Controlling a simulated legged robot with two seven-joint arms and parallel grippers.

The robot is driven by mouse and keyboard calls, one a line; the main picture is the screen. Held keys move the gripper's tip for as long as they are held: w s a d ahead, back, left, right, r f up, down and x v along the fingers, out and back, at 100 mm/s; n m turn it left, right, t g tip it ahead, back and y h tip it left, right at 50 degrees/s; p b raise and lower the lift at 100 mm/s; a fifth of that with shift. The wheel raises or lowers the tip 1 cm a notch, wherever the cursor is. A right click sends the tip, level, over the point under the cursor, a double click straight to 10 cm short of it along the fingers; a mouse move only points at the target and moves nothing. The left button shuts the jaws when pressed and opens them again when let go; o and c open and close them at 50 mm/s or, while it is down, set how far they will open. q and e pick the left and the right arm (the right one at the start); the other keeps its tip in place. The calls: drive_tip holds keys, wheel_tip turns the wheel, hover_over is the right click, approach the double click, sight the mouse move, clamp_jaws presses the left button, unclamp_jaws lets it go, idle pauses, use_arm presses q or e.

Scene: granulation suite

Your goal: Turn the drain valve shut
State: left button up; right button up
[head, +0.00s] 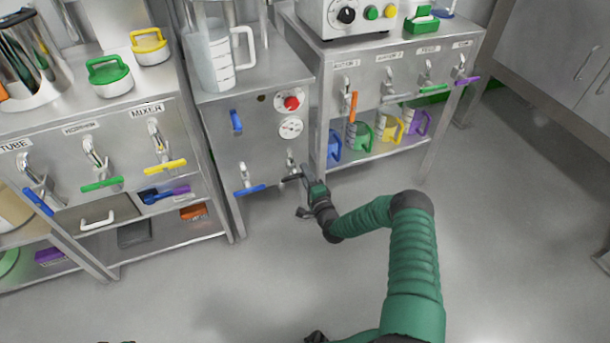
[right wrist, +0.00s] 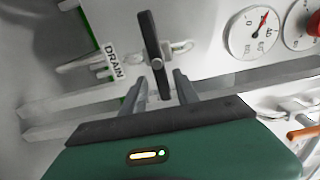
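The drain valve's dark bar handle (right wrist: 155,45) shows in the right wrist view beside the DRAIN label (right wrist: 112,62). It runs nearly upright in that picture, crossing its metal fitting (right wrist: 180,47). In the head view the drain valve (head: 290,162) is on the front of the middle steel cabinet, partly hidden by my gripper. My right gripper (right wrist: 166,82) is open, with its two fingers apart and the handle's lower end between them. I see no clear contact. In the head view it is at the valve (head: 302,176).
A blue-handled valve (head: 249,188) is just left of the drain valve. A gauge (head: 290,127) and a red knob (head: 292,102) sit above. Benches with coloured valves (head: 162,166) stand on both sides. The floor (head: 500,250) at right is clear.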

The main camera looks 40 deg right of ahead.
drive_tip(key=shift+a+r, duration=0.1)
drive_tip(key=shift+a, duration=0.05)
drive_tip(key=shift+s+a+r, duration=0.1)
drive_tip(key=shift+s+a, duration=0.05)
drive_tip(key=shift+s, duration=0.05)
drive_tip(key=p+v, duration=0.6)
drive_tip(key=v, duration=1)
drive_tip(key=shift+s+f+p, duration=0.2)
drive_tip(key=shift+f+p, duration=0.05)
drive_tip(key=shift+p, duration=0.15)
